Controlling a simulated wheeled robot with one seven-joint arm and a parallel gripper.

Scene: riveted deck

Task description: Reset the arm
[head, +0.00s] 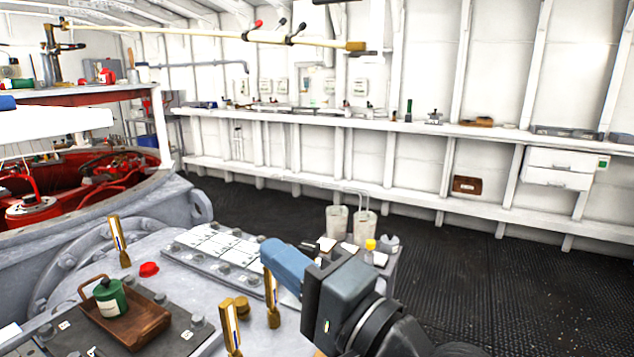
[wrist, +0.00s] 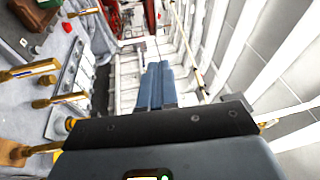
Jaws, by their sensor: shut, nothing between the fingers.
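My gripper (head: 275,252) is raised above the right edge of the grey riveted machine deck (head: 185,275) in the head view. Its blue fingers point left and slightly up, and they are shut with nothing held. In the wrist view the two blue fingers (wrist: 160,85) lie side by side, pointing away toward the white wall. My gripper body hides part of the deck's right end and part of the small side table.
A wooden tray (head: 150,322) with a green container (head: 110,298), a red knob (head: 149,269) and several upright brass posts (head: 118,243) stand on the deck. A small table (head: 386,262) with cups is just behind my gripper. Dark floor (head: 500,290) at right is clear.

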